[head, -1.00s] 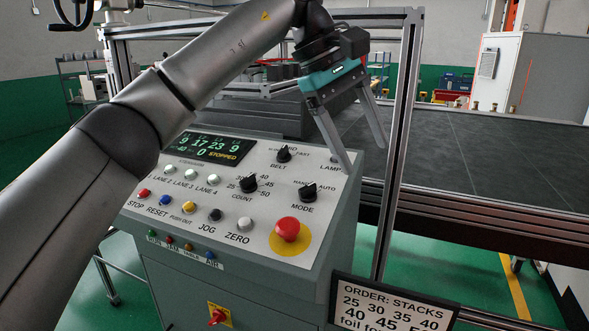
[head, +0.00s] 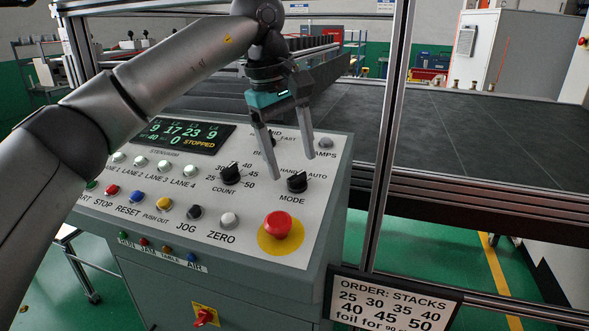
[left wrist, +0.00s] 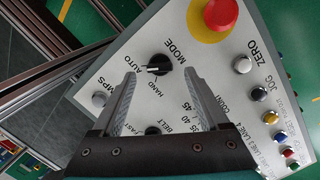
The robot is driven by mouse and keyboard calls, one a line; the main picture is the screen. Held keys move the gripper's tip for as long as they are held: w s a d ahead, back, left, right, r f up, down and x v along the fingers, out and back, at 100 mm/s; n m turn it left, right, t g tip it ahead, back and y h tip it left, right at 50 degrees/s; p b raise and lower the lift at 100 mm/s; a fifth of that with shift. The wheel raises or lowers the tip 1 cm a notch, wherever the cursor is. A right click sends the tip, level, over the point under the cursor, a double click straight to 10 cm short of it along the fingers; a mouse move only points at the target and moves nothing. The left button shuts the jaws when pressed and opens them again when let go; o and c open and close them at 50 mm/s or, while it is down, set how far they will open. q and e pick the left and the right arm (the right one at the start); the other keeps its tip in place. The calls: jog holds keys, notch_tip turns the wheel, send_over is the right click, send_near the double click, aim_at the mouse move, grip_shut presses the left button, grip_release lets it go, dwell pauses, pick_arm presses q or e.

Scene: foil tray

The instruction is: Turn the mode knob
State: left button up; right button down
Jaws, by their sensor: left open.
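The black mode knob (head: 297,181) sits on the sloped panel (head: 325,225), between the HAND and AUTO labels and above the word MODE. It also shows in the left wrist view (left wrist: 159,65), beyond the fingertips, with its pointer on the AUTO side. My left gripper (head: 294,165) is open and empty, pointing down over the panel. Its fingers are around the line to the knob but appear short of it; I see no contact. In the left wrist view the two fingers (left wrist: 159,75) stand apart, one to each side below the knob. My right gripper is not in view.
The red stop button (head: 277,225) on its yellow disc is close below the mode knob. The count knob (head: 230,173) lies to the left. A belt knob is partly hidden behind a finger. A metal frame post (head: 388,140) rises right of the panel.

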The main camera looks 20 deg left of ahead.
aim_at(296, 175)
pick_arm(q)
jog(key=shift+x, duration=1.65)
grip_shut()
